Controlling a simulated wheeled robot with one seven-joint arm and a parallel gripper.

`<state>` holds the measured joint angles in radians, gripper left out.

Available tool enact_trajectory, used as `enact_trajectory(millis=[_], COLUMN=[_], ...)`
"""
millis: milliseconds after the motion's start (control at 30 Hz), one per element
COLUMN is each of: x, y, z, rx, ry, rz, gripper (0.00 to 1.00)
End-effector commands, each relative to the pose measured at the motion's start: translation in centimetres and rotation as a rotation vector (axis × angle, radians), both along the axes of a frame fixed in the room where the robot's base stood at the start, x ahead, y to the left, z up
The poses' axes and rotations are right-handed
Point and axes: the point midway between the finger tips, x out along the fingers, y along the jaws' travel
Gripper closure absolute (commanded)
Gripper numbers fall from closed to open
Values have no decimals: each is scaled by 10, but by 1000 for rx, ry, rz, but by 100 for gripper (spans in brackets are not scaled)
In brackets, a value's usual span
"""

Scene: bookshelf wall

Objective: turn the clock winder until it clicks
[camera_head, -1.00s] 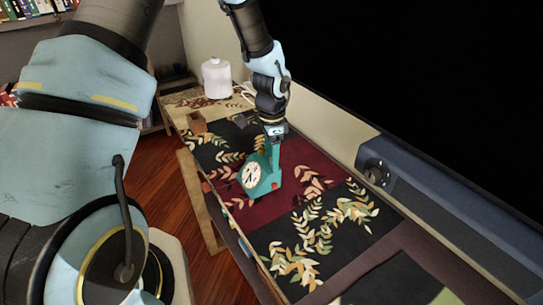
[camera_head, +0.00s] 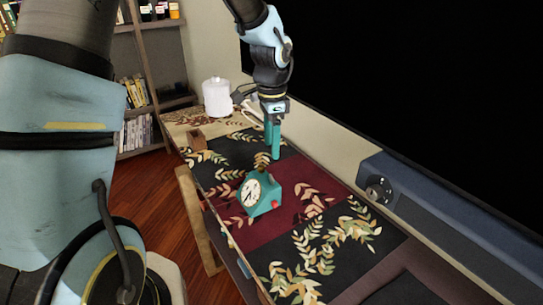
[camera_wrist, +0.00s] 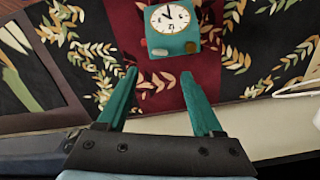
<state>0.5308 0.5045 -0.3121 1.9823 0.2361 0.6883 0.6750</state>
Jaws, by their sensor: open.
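The teal clock (camera_head: 262,193) stands on the dark red part of the patterned table runner, its round white face turned to the lower left. A small red knob (camera_head: 275,205) shows low on its right side. My gripper (camera_head: 273,156) points down above and behind the clock, apart from it, with its teal fingers spread and nothing between them.
A white lidded jar (camera_head: 217,97) stands at the table's far end, with a small brown wooden block (camera_head: 197,140) nearer on the left edge. A dark blue bar-shaped unit (camera_head: 430,215) runs along the right side. The runner (camera_head: 335,240) in front of the clock is clear.

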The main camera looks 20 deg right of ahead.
Motion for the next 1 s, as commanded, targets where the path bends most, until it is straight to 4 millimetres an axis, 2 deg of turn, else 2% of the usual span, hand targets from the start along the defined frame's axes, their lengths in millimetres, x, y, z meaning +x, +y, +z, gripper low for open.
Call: enact_trajectory(millis=[333, 467, 567, 900, 1000], x=[0, -1, -1, -2, -1], y=[0, 0, 0, 1, 1], z=[4, 3, 2, 0, 2], rx=[1, 2, 7, 11, 6], ry=[1, 2, 1, -3, -3], rz=[0, 44, 190, 1132, 1346], gripper=[34, 48, 60, 60, 60])
